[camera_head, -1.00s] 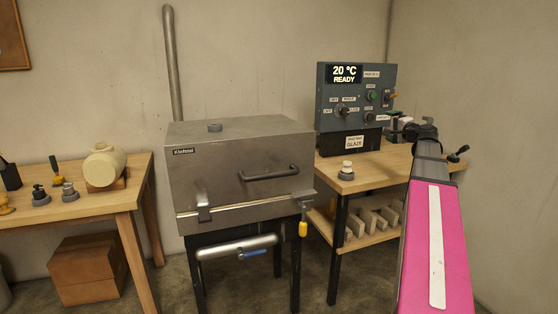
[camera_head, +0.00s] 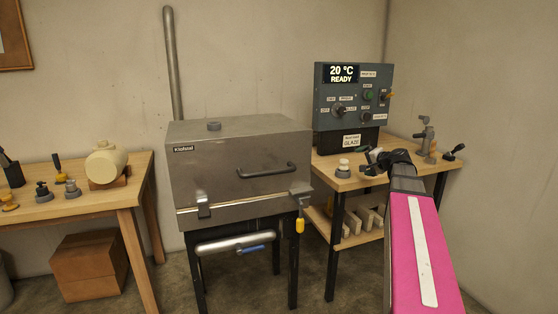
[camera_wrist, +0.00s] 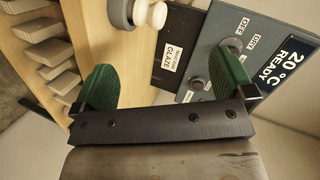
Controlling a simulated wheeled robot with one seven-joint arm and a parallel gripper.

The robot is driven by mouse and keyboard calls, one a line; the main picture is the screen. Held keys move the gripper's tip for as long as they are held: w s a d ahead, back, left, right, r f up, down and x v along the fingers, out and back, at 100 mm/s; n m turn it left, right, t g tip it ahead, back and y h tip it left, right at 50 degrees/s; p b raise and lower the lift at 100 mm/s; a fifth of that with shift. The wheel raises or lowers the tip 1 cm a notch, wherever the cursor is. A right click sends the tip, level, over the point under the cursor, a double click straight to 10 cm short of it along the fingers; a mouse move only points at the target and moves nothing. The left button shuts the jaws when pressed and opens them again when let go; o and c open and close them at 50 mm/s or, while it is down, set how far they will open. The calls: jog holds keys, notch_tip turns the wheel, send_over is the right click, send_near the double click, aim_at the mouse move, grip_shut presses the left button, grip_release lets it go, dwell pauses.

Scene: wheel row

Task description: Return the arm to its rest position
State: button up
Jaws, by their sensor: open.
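My pink arm comes up from the bottom right in the head view. My gripper (camera_head: 374,160) is at its far end, above the front of the right-hand wooden table (camera_head: 395,182). In the wrist view my gripper (camera_wrist: 170,90) shows two green fingers spread wide apart with nothing between them. A small white-topped knob on a grey base (camera_head: 343,168) stands on that table, left of the gripper. It also shows at the top of the wrist view (camera_wrist: 150,14).
A control panel (camera_head: 354,90) reading 20 °C READY stands at the table's back, above a GLAZE label. A closed metal kiln (camera_head: 240,160) stands left. A left bench (camera_head: 100,205) holds several tools. Lever-like fittings (camera_head: 426,135) stand right of the gripper. Pale blocks fill the lower shelf.

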jog(key=s+a+f+n+g, duration=0.2)
jog(key=s+a+f, duration=0.15)
jog(key=f, duration=0.35)
jog(key=s+a+f+n+g, duration=0.1)
jog(key=s+a+f+g, duration=0.15)
jog(key=a+f, duration=0.35)
jog(key=s+a+f+n+g+h, duration=0.3)
jog(key=s+f+g, duration=0.1)
jog(key=s+f, duration=0.6)
jog(key=s+a+f+n+g+h, duration=0.3)
jog(key=s+a+f+g, duration=0.1)
jog(key=s+f, duration=0.6)
jog(key=shift+f+h, duration=0.3)
jog(key=shift+f, duration=0.5)
